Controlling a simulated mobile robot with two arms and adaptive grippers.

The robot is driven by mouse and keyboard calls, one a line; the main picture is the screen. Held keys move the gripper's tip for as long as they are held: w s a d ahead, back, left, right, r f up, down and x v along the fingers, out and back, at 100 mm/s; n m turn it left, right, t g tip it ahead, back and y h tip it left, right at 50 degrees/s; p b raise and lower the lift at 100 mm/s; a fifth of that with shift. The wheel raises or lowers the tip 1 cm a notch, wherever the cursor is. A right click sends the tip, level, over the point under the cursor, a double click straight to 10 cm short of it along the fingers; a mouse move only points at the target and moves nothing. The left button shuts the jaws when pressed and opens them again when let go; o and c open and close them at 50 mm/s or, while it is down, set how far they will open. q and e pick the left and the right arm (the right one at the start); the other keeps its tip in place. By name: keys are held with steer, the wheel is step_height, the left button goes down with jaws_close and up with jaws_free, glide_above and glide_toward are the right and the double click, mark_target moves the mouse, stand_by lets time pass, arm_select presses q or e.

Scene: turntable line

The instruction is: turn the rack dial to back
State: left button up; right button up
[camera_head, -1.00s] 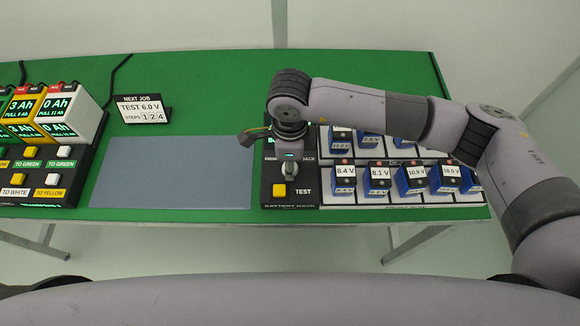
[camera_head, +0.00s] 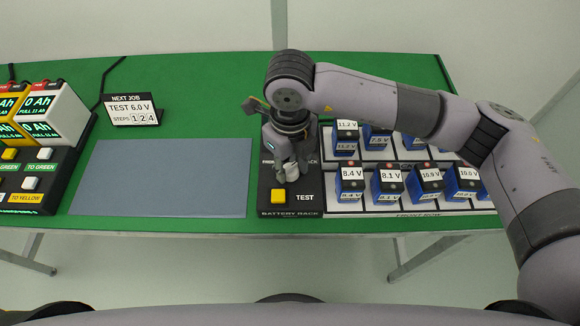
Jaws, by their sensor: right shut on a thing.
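The battery rack panel (camera_head: 265,209) is black and stands at the front of the green table, right of the blue-grey mat. It carries a yellow button (camera_head: 278,196) beside the word TEST. My right gripper (camera_head: 291,170) points down over the panel, behind the button, and is shut on the rack dial (camera_head: 292,176), a small pale knob. The fingers hide most of the dial and part of the panel's lettering, so I cannot read which way the dial points. My left gripper is not in view.
Blue batteries with voltage labels (camera_head: 387,184) stand in two rows on the white rack (camera_head: 465,206) to the right. A sign reading TEST 6.0 V (camera_head: 136,110) stands at the back left. The mat (camera_head: 160,180) is bare. Another button panel (camera_head: 50,185) is at the left.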

mark_target(290, 167)
steer(key=shift+w+r+m, duration=0.1)
steer(key=shift+m, duration=0.3)
steer(key=o, duration=1.2)
step_height(290, 167, up, 12)
steer(key=shift+f, duration=0.1)
stand_by(0.4)
